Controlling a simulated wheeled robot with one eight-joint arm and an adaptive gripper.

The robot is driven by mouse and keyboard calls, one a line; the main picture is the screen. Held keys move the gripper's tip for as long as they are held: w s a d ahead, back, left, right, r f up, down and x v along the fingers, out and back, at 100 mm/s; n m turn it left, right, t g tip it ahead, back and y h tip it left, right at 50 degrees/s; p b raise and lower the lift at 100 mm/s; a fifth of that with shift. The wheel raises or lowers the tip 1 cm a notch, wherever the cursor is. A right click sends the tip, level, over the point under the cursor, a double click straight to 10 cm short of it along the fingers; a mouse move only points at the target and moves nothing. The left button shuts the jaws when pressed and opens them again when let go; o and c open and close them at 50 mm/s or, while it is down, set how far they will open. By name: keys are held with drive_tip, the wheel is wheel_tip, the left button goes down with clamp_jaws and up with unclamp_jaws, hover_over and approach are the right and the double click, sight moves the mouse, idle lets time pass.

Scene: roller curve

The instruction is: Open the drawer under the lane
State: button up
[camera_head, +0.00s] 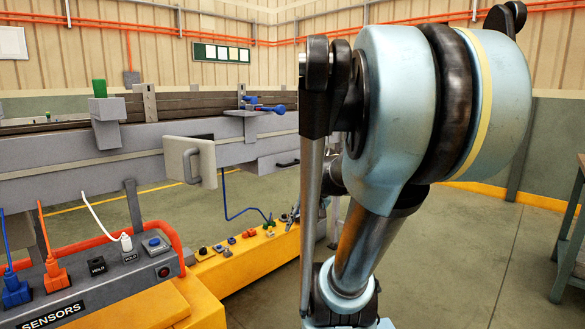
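The lane (140,135) is a long grey conveyor frame running across the left and middle.
A grey sensor box (95,270) with plugs, cables and buttons is at the lower left. A yellow rail (235,265) with several small parts runs along the floor below the lane. A dark stand (570,235) is at the right edge. Open floor (450,250) lies right of my arm.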

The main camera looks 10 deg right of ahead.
drive_tip(key=w+r+m+t+y, duration=0.2)
drive_tip(key=w+r, duration=0.2)
drive_tip(key=w, duration=0.5)
drive_tip(key=m+t+y, duration=0.3)
drive_tip(key=m+t, duration=0.3)
drive_tip(key=t, duration=0.1)
approach(294, 164)
drive_tip(key=x, duration=1)
drive_tip(key=shift+w+a+f, duration=0.1)
drive_tip(key=shift+w, duration=0.25)
clamp_jaws()
